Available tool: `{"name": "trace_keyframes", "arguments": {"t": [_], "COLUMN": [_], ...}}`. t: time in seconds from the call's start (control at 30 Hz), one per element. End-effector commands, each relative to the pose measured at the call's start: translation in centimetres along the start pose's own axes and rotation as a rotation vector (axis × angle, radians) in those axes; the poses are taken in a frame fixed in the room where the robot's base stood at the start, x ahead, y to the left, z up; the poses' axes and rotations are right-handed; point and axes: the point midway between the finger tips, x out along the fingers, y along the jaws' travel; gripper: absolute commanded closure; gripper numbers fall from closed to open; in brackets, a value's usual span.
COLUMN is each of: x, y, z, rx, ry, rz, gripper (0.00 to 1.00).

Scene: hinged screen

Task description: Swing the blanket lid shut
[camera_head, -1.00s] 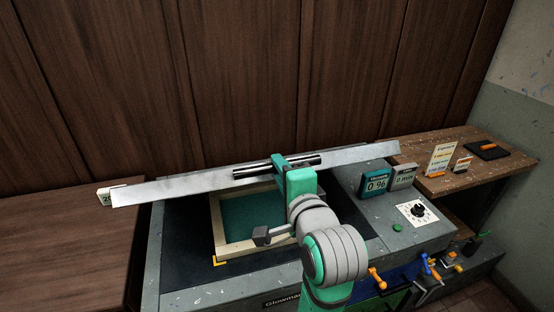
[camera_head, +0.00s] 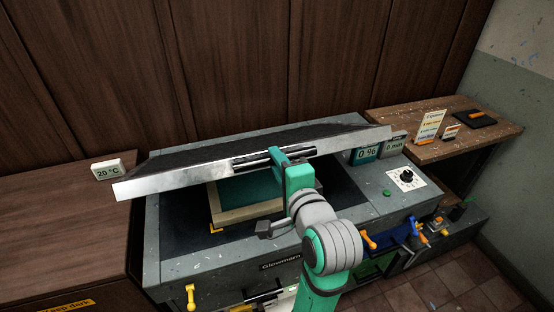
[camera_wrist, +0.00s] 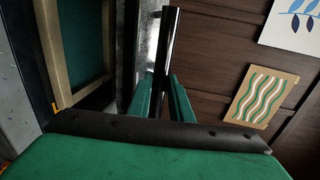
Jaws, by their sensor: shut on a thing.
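The blanket lid (camera_head: 185,176) is a wide panel with a bright metal front edge and a dark top, tilted over the exposure unit and partly open. Its round bar handle (camera_head: 248,163) runs along the front edge; it also shows in the wrist view (camera_wrist: 169,50). My gripper (camera_head: 284,158) is shut on this handle. In the wrist view my gripper's green fingers (camera_wrist: 163,92) sit on either side of the bar. Under the lid, a wood-framed screen with green mesh (camera_head: 240,215) lies on the dark bed of the unit (camera_head: 185,235). The lid hides the back of the screen.
A teal display (camera_head: 365,154) and a dial (camera_head: 406,178) are on the unit's right side. A wooden side table (camera_head: 450,140) with cards stands at right. A thermometer reading 20 °C (camera_head: 108,170) is on the left counter (camera_head: 60,230). Dark panelling rises behind.

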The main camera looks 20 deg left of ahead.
Motion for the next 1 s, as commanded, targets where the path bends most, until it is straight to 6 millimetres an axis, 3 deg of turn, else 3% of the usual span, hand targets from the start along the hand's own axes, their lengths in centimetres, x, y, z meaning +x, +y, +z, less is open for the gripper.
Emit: {"name": "trace_keyframes", "arguments": {"t": [0.17, 1.0], "x": [-0.4, -2.3], "y": [0.7, 8.5], "z": [-0.2, -0.3], "rx": [-0.001, 0.001], "ry": [0.005, 0.007], "rz": [-0.006, -0.001], "gripper": [1.0, 1.0]}}
